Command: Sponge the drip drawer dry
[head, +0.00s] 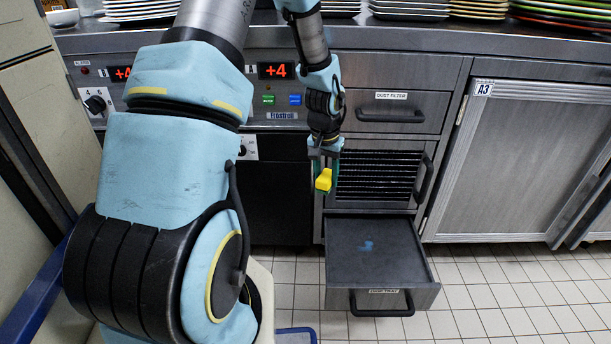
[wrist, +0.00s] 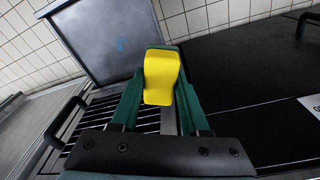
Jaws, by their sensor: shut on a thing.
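The drip drawer (head: 345,285) is pulled out low in the cabinet, below the vent grille. It is a dark shallow tray with a label and a black handle on its front. A small blue wet-looking patch (head: 367,246) lies on its floor, and the patch also shows in the wrist view (wrist: 120,44). My gripper (head: 323,178) is shut on a yellow sponge (wrist: 160,78). The sponge is held between the green fingers, in the air above and a little left of the drawer's back. It is not touching the drawer.
Above the drawer are a slatted grille (head: 375,178) and a closed drawer labelled dust filter (head: 391,112). A closed steel door marked A3 (head: 520,165) is at the right. Stacked plates (head: 411,9) stand on the counter. Tiled floor (head: 480,300) is clear at the right.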

